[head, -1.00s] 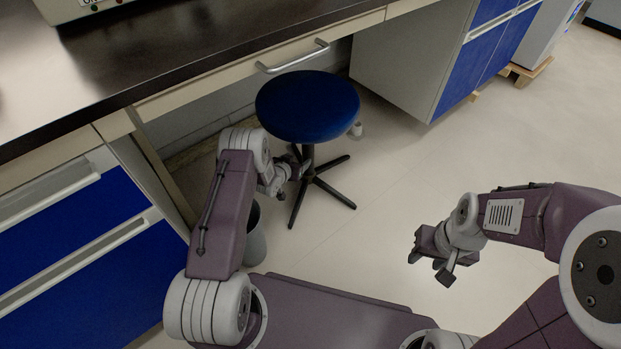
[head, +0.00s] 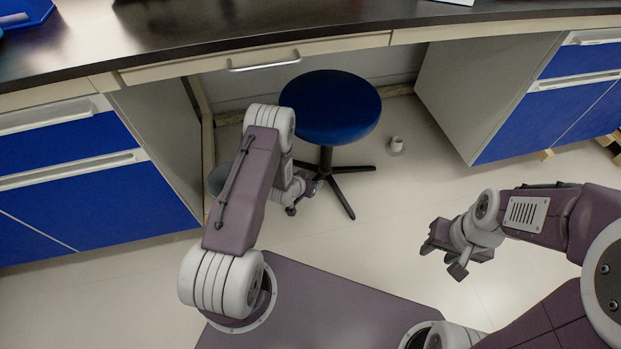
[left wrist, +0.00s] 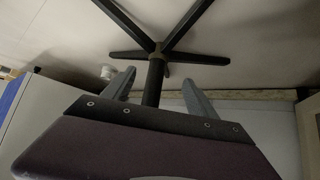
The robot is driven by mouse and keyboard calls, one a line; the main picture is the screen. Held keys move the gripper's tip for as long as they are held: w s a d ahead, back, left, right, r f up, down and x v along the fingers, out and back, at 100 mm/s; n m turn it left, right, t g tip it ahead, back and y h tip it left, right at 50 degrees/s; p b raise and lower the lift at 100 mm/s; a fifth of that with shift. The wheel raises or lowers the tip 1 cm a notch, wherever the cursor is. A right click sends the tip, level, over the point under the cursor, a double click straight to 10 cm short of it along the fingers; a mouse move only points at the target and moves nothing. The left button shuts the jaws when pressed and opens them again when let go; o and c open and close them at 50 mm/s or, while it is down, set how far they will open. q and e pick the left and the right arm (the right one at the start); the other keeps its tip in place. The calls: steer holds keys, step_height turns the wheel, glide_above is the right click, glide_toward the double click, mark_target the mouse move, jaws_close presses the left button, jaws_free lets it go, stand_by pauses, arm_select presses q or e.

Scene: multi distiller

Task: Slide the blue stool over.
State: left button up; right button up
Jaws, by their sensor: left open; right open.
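The blue stool has a round blue seat (head: 331,106), a dark central post and a dark star base. It stands upright on the floor, partly under the counter. My left gripper (head: 303,197) is low beside the stool's post and base, partly hidden by my own arm. In the left wrist view the open fingers (left wrist: 157,85) point toward the stool's post (left wrist: 154,78), which appears between them; whether they touch it cannot be told. The stool's legs (left wrist: 176,35) also show there. My right gripper (head: 447,250) is open and empty over bare floor, away from the stool.
A dark countertop (head: 200,35) with a drawer runs above the stool. Blue-fronted cabinets stand at left (head: 85,205) and right (head: 545,120). A small white object (head: 396,145) lies right of the stool. The front floor is clear.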

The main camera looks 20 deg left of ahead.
mark_target(324, 156)
arm_select(q)
steer(key=w+b, duration=0.2)
steer(key=w, duration=0.1)
steer(key=w+b, duration=0.3)
steer(key=w, duration=0.1)
steer(key=w+d+b, duration=0.1)
steer(key=w+b, duration=0.2)
steer(key=w, duration=0.1)
steer(key=shift+w+f, duration=0.25)
steer(key=shift+f, duration=0.1)
steer(key=b+x, duration=0.3)
steer(key=shift+w+d+f, duration=0.1)
steer(key=shift+w+f, duration=0.05)
steer(key=shift+w, duration=0.3)
steer(key=shift+w+f+b, duration=0.25)
steer(key=shift+w+b, duration=0.1)
steer(key=shift+w, duration=0.2)
steer(key=shift+c, duration=0.4)
jaws_close()
